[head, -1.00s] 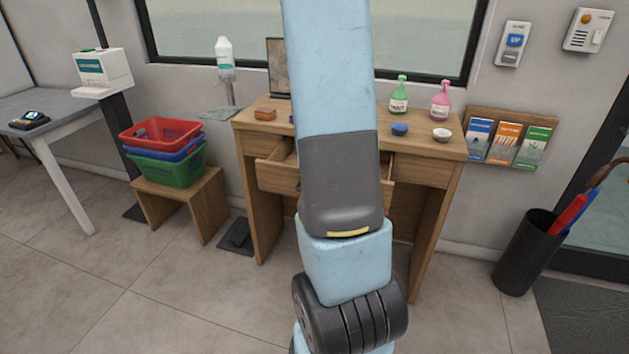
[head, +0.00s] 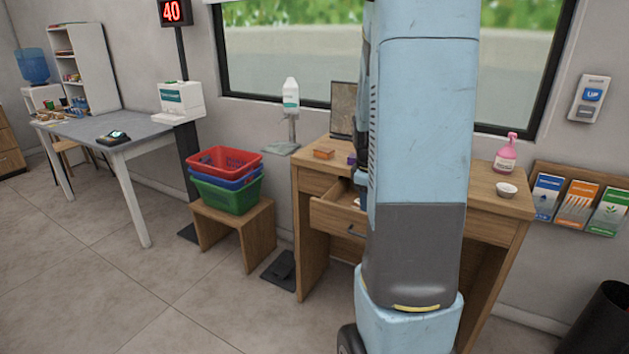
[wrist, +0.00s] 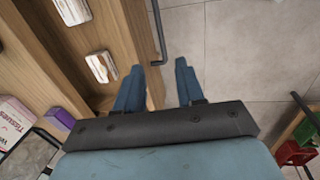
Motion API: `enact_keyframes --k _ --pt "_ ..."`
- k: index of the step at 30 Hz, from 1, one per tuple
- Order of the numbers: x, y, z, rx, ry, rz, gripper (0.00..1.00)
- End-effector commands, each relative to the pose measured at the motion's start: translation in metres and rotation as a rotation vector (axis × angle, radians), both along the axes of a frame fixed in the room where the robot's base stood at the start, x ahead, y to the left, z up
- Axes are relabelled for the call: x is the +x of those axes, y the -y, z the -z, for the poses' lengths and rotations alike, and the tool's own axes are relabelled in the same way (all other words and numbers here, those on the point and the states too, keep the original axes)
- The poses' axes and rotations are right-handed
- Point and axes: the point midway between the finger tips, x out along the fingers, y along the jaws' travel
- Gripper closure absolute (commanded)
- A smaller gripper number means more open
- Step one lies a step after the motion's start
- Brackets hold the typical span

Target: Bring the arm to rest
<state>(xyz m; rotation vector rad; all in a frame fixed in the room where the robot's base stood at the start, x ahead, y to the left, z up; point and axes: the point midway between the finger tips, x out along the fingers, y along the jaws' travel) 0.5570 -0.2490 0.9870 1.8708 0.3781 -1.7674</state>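My arm (head: 420,150) stands upright in front of the wooden desk (head: 312,250) in the head view and covers its middle. In the wrist view my gripper (wrist: 158,86) has its two blue fingers apart, with nothing held between them. The fingers are close to the front of the open drawer (head: 338,220) and its dark handle (wrist: 157,35); I cannot tell whether they touch. The gripper is not clearly visible in the head view, where the arm hides that area.
Stacked baskets (head: 226,180) stand on a low wooden stool (head: 236,228) left of the desk. A black bin (head: 600,325) is at lower right. Floor at left front is clear.

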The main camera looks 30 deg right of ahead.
Motion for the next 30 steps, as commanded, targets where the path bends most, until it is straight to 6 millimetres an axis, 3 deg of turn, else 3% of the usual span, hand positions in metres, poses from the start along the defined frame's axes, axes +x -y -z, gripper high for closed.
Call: enact_keyframes --k 5,10,20,30 --pt "0.0 -0.001 -0.001 0.0 0.003 0.002 0.62" --pt "-0.001 -0.02 -0.02 0.013 0.039 0.033 0.62" --pt "-0.023 -0.097 -0.089 0.084 0.172 0.174 0.62" --pt "-0.069 -0.169 -0.145 0.174 0.287 0.316 0.62"
